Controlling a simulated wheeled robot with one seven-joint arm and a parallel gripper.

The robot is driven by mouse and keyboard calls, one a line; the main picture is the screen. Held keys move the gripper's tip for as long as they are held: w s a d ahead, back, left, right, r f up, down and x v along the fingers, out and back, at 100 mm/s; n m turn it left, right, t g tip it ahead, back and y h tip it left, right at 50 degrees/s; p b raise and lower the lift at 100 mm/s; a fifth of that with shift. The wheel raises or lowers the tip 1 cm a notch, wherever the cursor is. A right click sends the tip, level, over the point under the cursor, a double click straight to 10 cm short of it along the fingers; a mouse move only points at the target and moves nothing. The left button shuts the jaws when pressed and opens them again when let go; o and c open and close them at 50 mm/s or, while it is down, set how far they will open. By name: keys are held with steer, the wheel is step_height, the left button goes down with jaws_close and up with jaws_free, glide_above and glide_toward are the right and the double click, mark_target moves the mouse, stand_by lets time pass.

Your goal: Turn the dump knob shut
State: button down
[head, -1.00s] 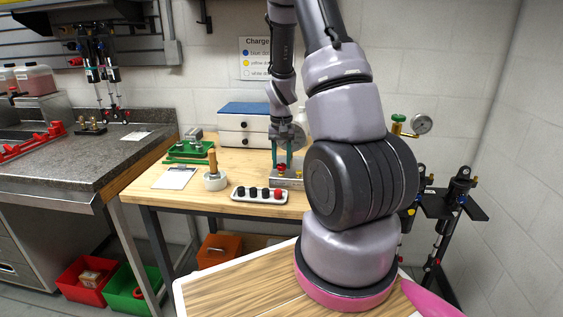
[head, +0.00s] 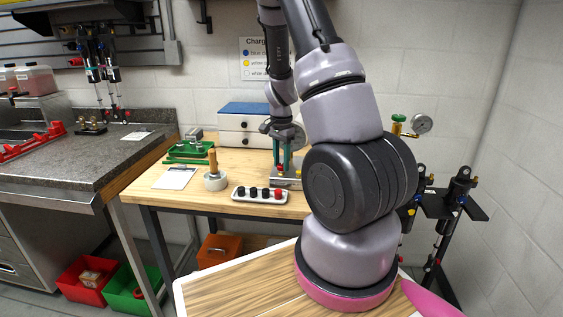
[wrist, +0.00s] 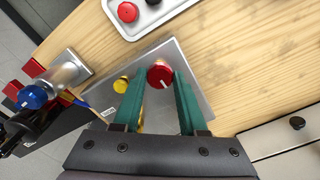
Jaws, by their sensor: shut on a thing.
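A round red knob (wrist: 160,77) with a white pointer mark stands on a grey metal plate (wrist: 200,88). I take it to be the dump knob, though no label is readable. My gripper (wrist: 160,76) points down at the plate, its two green fingers shut on the red knob, one on each side. In the head view my gripper (head: 281,166) is over the metal block on the wooden bench, partly hidden by my arm. A smaller yellow knob (wrist: 121,85) sits just left of the fingers. A blue knob (wrist: 33,97) is farther left in the wrist view.
A white tray (head: 241,198) of black and red caps lies in front of the plate. A wooden-handled tool (head: 214,180), a green tray (head: 187,150) and a drawer box (head: 243,137) share the bench. A pressure gauge (head: 421,124) stands right of my arm.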

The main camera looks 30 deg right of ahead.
steer(key=shift+m, duration=0.3)
steer(key=shift+c, duration=2.2)
jaws_free()
step_height(320, 180, up, 11)
steer(key=shift+f, duration=0.1)
step_height(320, 180, up, 14)
steer(key=r+n+t+y, duration=0.1)
steer(key=n+t+y, duration=0.15)
steer(key=n, duration=0.25)
glide_above(281, 165)
steer(key=s+a, duration=0.7)
steer(key=s+a+r+n+t, duration=0.2)
steer(key=s+a+r, duration=0.1)
steer(key=s, duration=0.3)
steer(key=s+a+r+n+t, duration=0.2)
steer(key=s+a+r+n, duration=0.1)
steer(key=s, duration=0.3)
steer(key=shift+s+a+r+t, duration=0.2)
steer(key=shift+r+t, duration=0.15)
steer(key=shift+r, duration=0.3)
